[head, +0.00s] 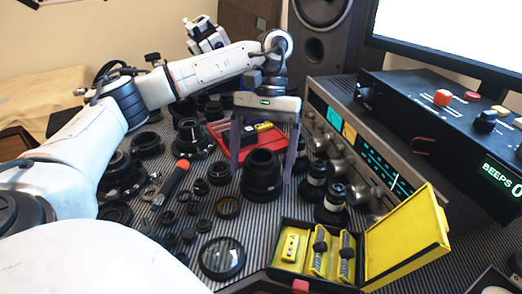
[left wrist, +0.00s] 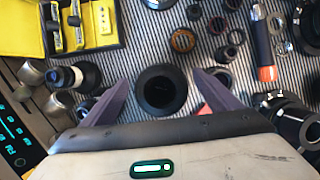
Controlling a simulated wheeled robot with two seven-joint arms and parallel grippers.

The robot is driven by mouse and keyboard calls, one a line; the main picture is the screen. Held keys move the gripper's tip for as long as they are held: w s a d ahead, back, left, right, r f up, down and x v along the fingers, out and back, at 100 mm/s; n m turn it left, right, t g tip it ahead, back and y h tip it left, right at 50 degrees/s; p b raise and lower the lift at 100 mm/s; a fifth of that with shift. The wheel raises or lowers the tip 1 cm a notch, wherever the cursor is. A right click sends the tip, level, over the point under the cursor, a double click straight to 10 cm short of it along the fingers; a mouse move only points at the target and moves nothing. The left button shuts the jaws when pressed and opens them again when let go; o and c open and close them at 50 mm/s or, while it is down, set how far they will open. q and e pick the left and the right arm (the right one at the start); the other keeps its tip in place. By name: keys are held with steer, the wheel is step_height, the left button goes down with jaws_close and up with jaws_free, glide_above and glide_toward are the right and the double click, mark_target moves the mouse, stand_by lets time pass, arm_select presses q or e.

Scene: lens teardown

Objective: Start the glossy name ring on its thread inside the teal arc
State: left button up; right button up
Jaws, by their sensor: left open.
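My left gripper (head: 261,176) is open, with its two purple fingers pointing down on either side of a black lens barrel (head: 263,184). In the left wrist view the barrel's round dark mouth (left wrist: 161,92) lies between the fingertips, with striped mat showing on both sides. The fingers hold nothing that I can see. I cannot make out a teal arc on the barrel, nor tell whether a name ring sits in its mouth. Several dark rings lie on the mat, one with a brownish rim (head: 228,207); none can be identified as the name ring. My right gripper is not in view.
A glass disc (head: 222,258) and an orange-and-black tool (head: 171,183) lie on the striped mat. An open yellow-lined case (head: 408,238) stands at front right. A red tray (head: 219,140) lies behind the gripper. A silver receiver (head: 345,133) bounds the right side.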

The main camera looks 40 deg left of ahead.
arm_select(q)
steer(key=p+v, duration=0.5)
steer(key=v, duration=0.4)
steer(key=shift+r+p, duration=0.35)
steer(key=shift+r, duration=0.05)
steer(key=shift+w+a+r, duration=0.15)
steer(key=shift+w+r, duration=0.05)
steer(key=shift+r, duration=0.05)
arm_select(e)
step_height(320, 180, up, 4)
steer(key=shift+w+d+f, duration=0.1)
